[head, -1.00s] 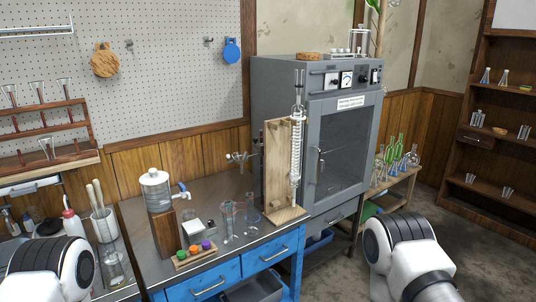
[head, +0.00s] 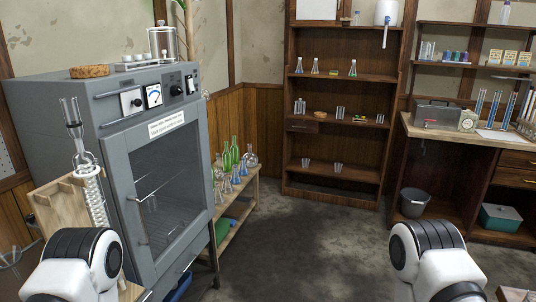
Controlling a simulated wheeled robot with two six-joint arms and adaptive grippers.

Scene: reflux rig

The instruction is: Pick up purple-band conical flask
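Several small conical flasks stand on the tall brown shelf's upper board, among them a left one (head: 299,66), a middle one (head: 315,67) and a right one (head: 353,68). More small flasks (head: 228,186) stand on the low wooden stand beside the grey oven, with green bottles (head: 230,156) behind them. The flasks are too small for me to tell which has a purple band. Parts of both my arms show at the bottom left and bottom right, far from the flasks. Neither gripper is in view.
The grey oven (head: 165,170) fills the left, with a glass condenser on a wooden board (head: 62,205) before it. The tall shelf (head: 335,100) stands at the back. A workbench (head: 480,135) and grey bucket (head: 414,202) are at the right. The middle floor is clear.

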